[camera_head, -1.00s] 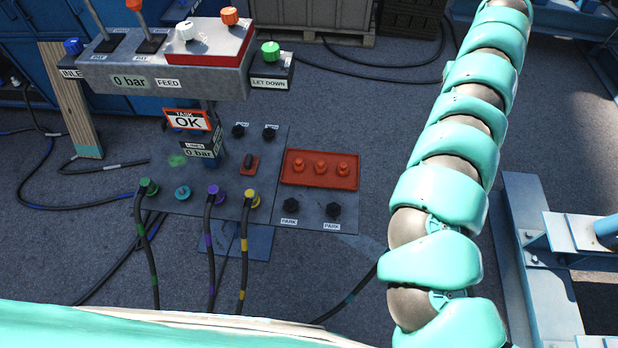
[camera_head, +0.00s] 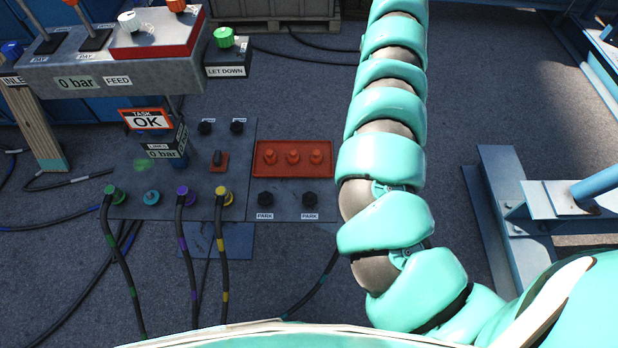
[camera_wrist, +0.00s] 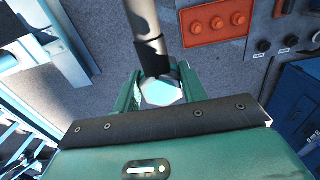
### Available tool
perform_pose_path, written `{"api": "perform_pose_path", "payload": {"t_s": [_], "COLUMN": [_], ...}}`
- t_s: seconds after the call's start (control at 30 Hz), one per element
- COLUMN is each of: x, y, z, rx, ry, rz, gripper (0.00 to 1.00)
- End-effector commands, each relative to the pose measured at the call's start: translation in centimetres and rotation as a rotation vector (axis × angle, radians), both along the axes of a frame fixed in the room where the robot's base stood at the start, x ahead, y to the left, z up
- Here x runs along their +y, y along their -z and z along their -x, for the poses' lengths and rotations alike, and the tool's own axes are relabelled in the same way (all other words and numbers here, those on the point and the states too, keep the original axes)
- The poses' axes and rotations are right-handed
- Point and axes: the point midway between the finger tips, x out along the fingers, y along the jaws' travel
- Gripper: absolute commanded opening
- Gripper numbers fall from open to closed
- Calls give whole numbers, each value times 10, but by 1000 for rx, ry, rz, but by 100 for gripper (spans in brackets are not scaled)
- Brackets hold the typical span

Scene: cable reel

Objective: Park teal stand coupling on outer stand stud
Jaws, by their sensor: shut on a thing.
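In the wrist view, my gripper (camera_wrist: 160,88) is shut on the teal coupling (camera_wrist: 161,93), whose pale hexagonal face shows between the two green fingers. A grey hose with a dark sleeve (camera_wrist: 148,45) runs from it to the top edge. In the head view, my arm hides the gripper and coupling; a dark hose with a teal band (camera_head: 322,280) runs behind the arm. Two dark PARK studs stand bare on the panel, a left stud (camera_head: 265,199) and a right stud (camera_head: 310,199). The held coupling is apart from both.
The grey panel (camera_head: 235,150) carries a red plate (camera_head: 293,159) with several red studs. Green (camera_head: 113,194), purple (camera_head: 183,195) and yellow (camera_head: 222,195) couplings have hoses hanging forward. A teal port (camera_head: 152,197) has no hose. A blue steel frame (camera_head: 510,220) stands right of my arm.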

Motion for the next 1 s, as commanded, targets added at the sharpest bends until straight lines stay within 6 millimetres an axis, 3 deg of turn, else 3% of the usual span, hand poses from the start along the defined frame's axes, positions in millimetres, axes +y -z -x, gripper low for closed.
{"api": "perform_pose_path", "payload": {"t_s": [0.17,0.43,0.73,1.0], "x": [11,62,100,139], "y": [52,142,205,263], "z": [-12,-12,17,64], "rx": [12,5,4,7], "ry": [12,-6,-20,-26], "rz": [1,4,3,2], "gripper": [14,14,14,14]}}
